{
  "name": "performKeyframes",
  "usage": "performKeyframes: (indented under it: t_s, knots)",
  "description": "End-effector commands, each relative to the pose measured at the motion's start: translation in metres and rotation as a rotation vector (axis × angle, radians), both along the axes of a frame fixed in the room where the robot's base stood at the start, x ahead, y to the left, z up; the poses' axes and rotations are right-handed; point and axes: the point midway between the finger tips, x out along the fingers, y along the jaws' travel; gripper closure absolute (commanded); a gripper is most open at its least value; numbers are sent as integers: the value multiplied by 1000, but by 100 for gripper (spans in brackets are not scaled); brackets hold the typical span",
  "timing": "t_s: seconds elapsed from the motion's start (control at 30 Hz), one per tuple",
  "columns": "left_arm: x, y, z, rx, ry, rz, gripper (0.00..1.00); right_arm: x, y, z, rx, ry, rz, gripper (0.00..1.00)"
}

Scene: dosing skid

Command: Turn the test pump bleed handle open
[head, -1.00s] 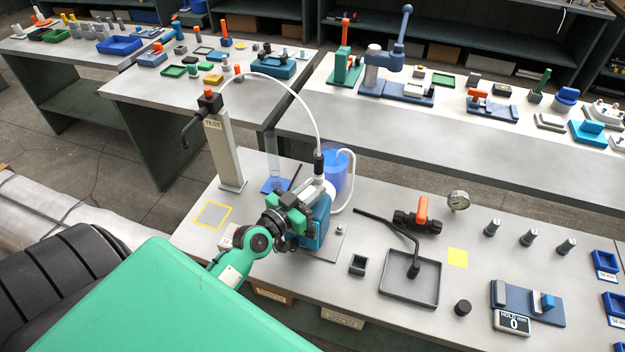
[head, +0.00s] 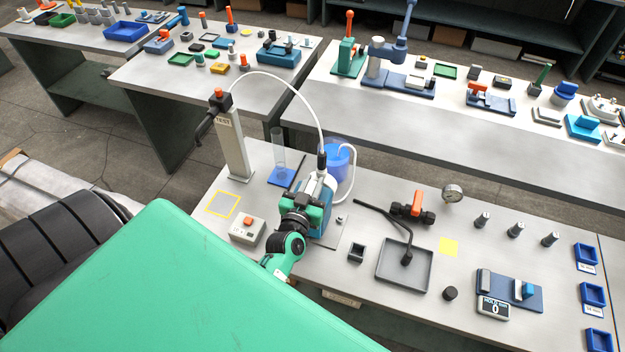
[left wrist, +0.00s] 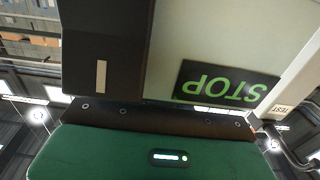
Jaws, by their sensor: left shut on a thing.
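The test pump (head: 326,222) is a blue unit with a white top on the front bench, beside a blue jar. My left gripper (head: 316,208) is at the upper front of the pump, shut on a small part there. That part fits the bleed handle, but the gripper hides it, so its angle cannot be read. In the left wrist view, a pale panel with an upside-down green STOP display (left wrist: 228,84) fills the upper right, close to a dark block. My right gripper is not in view.
A grey post (head: 233,145) marked TEST with a black lever stands left of the pump. A white hose (head: 290,85) arches from it to the pump. A red-button box (head: 247,231) is left of my wrist. A grey tray (head: 405,264) lies to the right.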

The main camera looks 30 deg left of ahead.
Motion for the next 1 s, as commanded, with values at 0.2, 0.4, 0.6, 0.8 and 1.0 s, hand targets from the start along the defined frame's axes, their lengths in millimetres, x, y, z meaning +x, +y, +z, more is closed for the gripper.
performKeyframes:
  t_s: [0.2, 0.4, 0.6, 0.8, 1.0]
  knots:
    - [0, 0, 0, -1, 0, 0, 100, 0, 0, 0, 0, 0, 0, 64]
    - [0, 0, 0, -1, 0, 0, 56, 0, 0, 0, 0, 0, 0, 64]
    - [0, 0, 0, 0, 0, 0, 56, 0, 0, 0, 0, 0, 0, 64]
    - [-10, -2, 0, 0, 2, -1, 56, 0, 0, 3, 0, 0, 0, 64]
    - [-42, -10, 1, 2, 4, -1, 56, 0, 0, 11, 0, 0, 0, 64]
